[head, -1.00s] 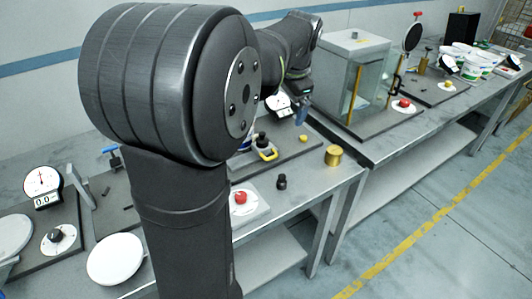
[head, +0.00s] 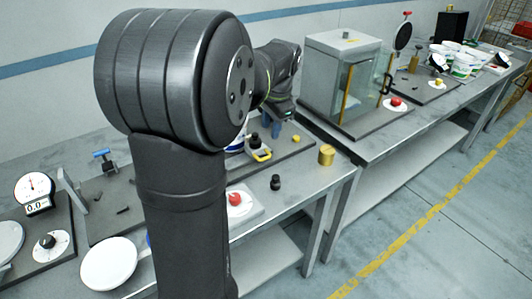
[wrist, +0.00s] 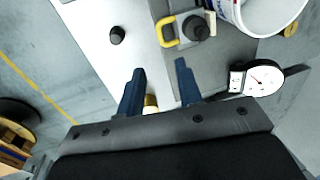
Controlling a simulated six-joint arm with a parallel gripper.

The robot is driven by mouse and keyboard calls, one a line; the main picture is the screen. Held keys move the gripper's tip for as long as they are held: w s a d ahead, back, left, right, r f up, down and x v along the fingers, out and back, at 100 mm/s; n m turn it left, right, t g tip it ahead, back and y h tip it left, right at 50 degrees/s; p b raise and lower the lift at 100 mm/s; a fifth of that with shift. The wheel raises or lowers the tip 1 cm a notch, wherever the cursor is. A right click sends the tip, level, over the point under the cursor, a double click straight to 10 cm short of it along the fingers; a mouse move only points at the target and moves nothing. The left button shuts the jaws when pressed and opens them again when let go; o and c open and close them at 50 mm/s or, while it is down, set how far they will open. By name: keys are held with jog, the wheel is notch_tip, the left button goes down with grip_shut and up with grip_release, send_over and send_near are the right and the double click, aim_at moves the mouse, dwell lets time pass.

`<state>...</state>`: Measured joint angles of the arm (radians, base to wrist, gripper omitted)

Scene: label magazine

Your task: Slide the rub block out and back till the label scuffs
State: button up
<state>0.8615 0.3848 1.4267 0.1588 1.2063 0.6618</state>
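A dark block with a round black knob and a yellow loop handle (head: 261,155), which looks like the rub block, stands on a dark board on the near bench. Its yellow handle also shows at the top of the wrist view (wrist: 166,31). A white tub (wrist: 272,14) stands beside it; its label is not clear. My gripper (wrist: 160,67) is open and empty, with its two blue fingers apart and the handle beyond their tips. In the head view, the blue fingers (head: 272,130) are just above and behind the block.
A brass cylinder (head: 326,155) and a small black knobbed piece (head: 276,183) stand near the bench edge. A dial gauge (wrist: 258,78) lies right of my fingers in the wrist view. A glass-sided cabinet (head: 345,75) stands on the bench behind. A red button (head: 235,198) is at the front.

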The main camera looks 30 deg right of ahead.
aim_at(266, 159)
jog(key=f, duration=0.4)
jog(key=w+f, duration=0.1)
jog(key=f, duration=0.3)
jog(key=w+f, duration=0.1)
jog(key=f, duration=0.3)
jog(key=shift+w, duration=0.15)
grip_shut()
jog(key=shift+a, duration=0.1)
